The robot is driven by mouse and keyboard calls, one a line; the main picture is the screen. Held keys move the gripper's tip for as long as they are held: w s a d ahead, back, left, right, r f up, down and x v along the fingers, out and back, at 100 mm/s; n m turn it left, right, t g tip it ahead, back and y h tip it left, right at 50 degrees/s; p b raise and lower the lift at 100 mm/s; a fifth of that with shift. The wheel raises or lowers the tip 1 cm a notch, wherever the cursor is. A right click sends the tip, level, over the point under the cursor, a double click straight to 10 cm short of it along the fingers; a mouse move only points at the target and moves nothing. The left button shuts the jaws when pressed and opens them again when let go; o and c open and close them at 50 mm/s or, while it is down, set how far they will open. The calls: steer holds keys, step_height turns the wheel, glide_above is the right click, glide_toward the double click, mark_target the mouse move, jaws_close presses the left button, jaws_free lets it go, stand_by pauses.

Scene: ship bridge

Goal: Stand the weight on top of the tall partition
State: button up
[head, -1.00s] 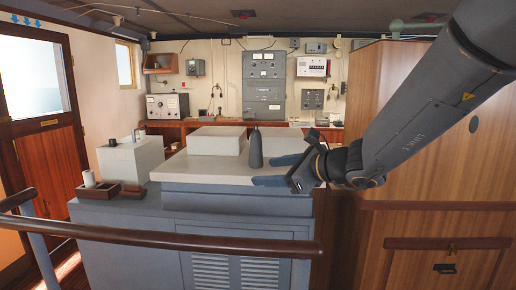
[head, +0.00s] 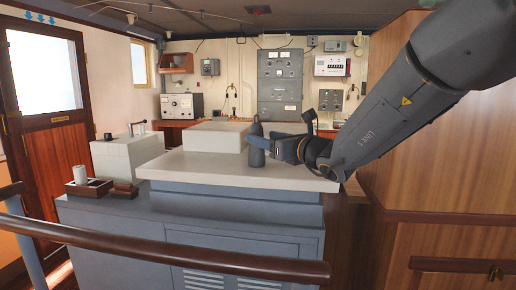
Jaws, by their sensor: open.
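A dark grey, bottle-shaped weight (head: 257,159) stands upright on the pale top of the grey-blue console (head: 210,173). My gripper (head: 264,143) reaches in from the right, with its fingers pointing left at the weight's middle. A finger crosses in front of the weight and hides part of it; the neck shows above and the base below. The jaws are open, and I cannot tell whether they touch it. A tall wooden partition (head: 405,165) stands at the right, partly behind my arm; its top is largely hidden.
A raised pale block (head: 215,137) sits behind the weight. A white box (head: 126,155) and a brown holder with a white cylinder (head: 88,188) are at the left. A brown handrail (head: 180,252) crosses the foreground. Instruments (head: 280,84) line the back wall.

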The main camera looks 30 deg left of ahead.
mark_target(261, 135)
steer(key=shift+w+p+x, duration=0.15)
steer(key=shift+p+x, duration=0.55)
steer(key=shift+x, duration=0.7)
steer(key=shift+w+p+x, duration=0.1)
steer(key=shift+p+x, duration=0.55)
steer(key=shift+x, duration=0.8)
steer(key=shift+d+f, duration=0.1)
steer(key=shift+d, duration=0.05)
steer(key=shift+c, duration=0.3)
jaws_close()
